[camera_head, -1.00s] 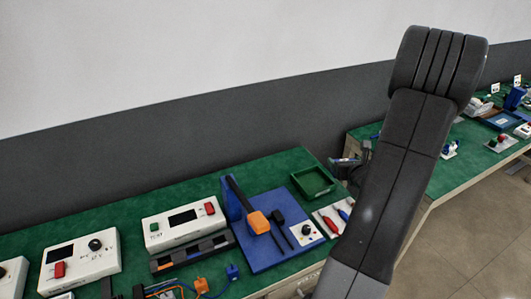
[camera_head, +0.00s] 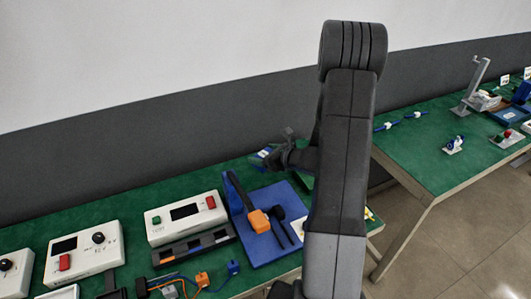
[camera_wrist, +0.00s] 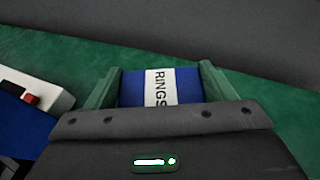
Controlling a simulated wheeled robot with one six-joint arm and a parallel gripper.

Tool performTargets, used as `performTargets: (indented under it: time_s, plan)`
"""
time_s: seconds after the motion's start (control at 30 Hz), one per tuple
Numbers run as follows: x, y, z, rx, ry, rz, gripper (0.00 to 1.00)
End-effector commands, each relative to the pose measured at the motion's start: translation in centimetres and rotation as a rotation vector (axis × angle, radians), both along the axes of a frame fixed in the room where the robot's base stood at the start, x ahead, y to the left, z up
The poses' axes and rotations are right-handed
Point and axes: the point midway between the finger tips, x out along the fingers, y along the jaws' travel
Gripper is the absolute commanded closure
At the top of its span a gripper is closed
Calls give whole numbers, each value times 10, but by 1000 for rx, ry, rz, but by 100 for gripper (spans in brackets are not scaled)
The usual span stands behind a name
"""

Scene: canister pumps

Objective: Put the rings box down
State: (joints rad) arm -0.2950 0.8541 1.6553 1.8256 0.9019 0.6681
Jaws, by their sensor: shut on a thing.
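The rings box (camera_wrist: 188,86) is blue with a white band lettered RINGS, and it fills the space between my fingers in the wrist view. My gripper (camera_wrist: 160,88) is shut on it, with one finger at each side. In the head view, the box (camera_head: 262,154) shows small at the tip of my gripper (camera_head: 272,156), over the back edge of the green bench (camera_head: 130,205). I cannot tell whether its underside touches the bench. Its lower part is hidden by my gripper's body in the wrist view.
A blue board with an orange-headed tool (camera_head: 259,219) stands left of my arm. A white box with red and green buttons (camera_head: 186,216) is further left. A second bench (camera_head: 430,160) is at right, past a gap.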

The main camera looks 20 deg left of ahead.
Motion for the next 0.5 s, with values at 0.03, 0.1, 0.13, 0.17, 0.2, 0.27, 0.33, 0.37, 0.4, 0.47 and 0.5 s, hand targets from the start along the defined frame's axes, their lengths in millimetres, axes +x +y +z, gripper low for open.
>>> performTargets:
  time_s: [0.03,0.1,0.13,0.17,0.2,0.27,0.33,0.37,0.4,0.47,0.5]
  plan:
    - [0,0,-4,0,1,-1,51]
    - [0,0,-9,0,1,-1,51]
    - [0,0,-11,0,0,-2,51]
    - [1,0,-14,0,0,-2,51]
    - [1,0,-18,0,0,-2,51]
    - [1,-1,-24,0,1,-3,51]
    - [1,-1,-32,1,2,-3,51]
    - [1,-1,-36,1,2,-3,51]
    - [1,-1,-41,0,1,-3,51]
    - [1,-1,-47,0,0,-2,51]
    - [1,-1,-52,1,0,-2,51]
